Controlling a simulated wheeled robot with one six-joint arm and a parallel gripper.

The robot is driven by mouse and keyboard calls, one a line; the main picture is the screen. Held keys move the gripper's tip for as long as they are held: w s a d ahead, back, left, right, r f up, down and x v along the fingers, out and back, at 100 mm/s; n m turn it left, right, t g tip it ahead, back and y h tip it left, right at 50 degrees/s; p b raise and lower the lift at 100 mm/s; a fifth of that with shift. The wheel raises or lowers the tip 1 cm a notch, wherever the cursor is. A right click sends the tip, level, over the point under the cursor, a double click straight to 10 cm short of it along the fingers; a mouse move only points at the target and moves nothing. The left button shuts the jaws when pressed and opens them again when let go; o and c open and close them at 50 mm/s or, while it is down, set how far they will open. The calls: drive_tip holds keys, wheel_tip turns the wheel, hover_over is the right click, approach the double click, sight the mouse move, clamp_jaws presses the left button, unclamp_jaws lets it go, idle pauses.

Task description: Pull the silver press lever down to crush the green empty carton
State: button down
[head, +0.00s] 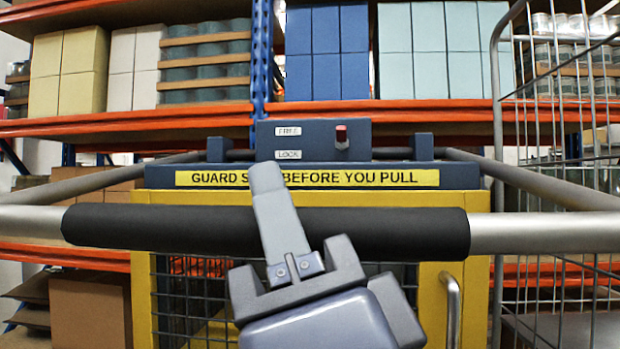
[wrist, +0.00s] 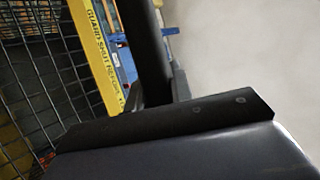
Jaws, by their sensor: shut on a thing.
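The press lever is a silver cross bar (head: 545,232) with a black grip (head: 390,232) in its middle, level across the head view in front of the yellow press (head: 478,290). Side arms run back from it to the press top. My gripper (head: 279,212) is shut on the black grip, left of its middle; one pale finger crosses in front of it. In the wrist view the grip (wrist: 149,50) shows as a dark tube rising from my gripper. The green carton cannot be made out; the mesh guard (head: 190,300) and my gripper cover much of the press's inside.
A blue panel (head: 312,130) marked FREE and LOCK carries a red-tipped knob (head: 341,136). A yellow strip (head: 400,178) warns about the guard. A wire cage trolley (head: 505,130) stands at right. Loaded orange-beamed shelves (head: 430,109) stand behind; brown boxes (head: 88,310) are at left.

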drive_tip(key=shift+w+a+f+b, duration=0.15)
drive_tip(key=shift+f+b, duration=0.15)
drive_tip(key=shift+f, duration=0.8)
drive_tip(key=c, duration=1.5)
unclamp_jaws()
drive_tip(key=shift+s+r+y, duration=0.15)
drive_tip(key=shift+s+y, duration=0.1)
drive_tip(key=shift+y, duration=0.05)
drive_tip(key=shift+o, duration=1.2)
drive_tip(key=shift+w, duration=0.1)
drive_tip(key=p+v, duration=0.1)
drive_tip(key=v, duration=1)
drive_tip(key=shift+r+p, duration=0.15)
drive_tip(key=shift+p, duration=0.15)
